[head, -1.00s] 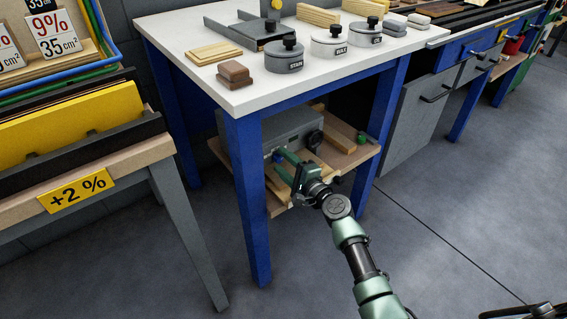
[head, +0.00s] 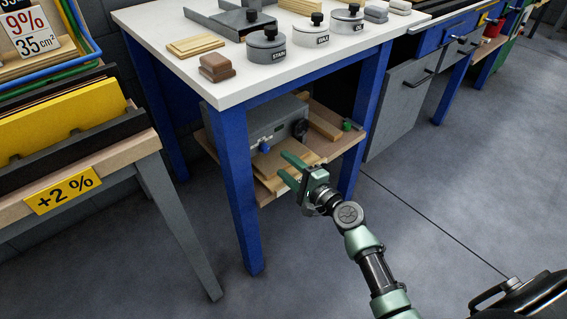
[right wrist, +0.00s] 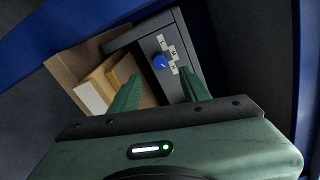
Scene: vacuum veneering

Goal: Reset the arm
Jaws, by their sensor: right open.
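My right gripper (head: 287,172) is open and empty, its green fingers pointing at the lower shelf of the blue-legged table. In the right wrist view its two fingers (right wrist: 158,92) stand apart with nothing between them. Beyond them is a grey machine (head: 262,122) with a blue knob (head: 264,145); the blue knob also shows in the right wrist view (right wrist: 160,61). The fingers look apart from the knob. My left gripper is not in view.
The wooden lower shelf (head: 352,137) carries the machine and wooden boards. Blue table legs (head: 236,190) flank the gripper. The white tabletop (head: 160,40) holds lidded grey tins and a brown block (head: 216,67). A rack with a yellow panel (head: 65,115) stands left. Floor in front is clear.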

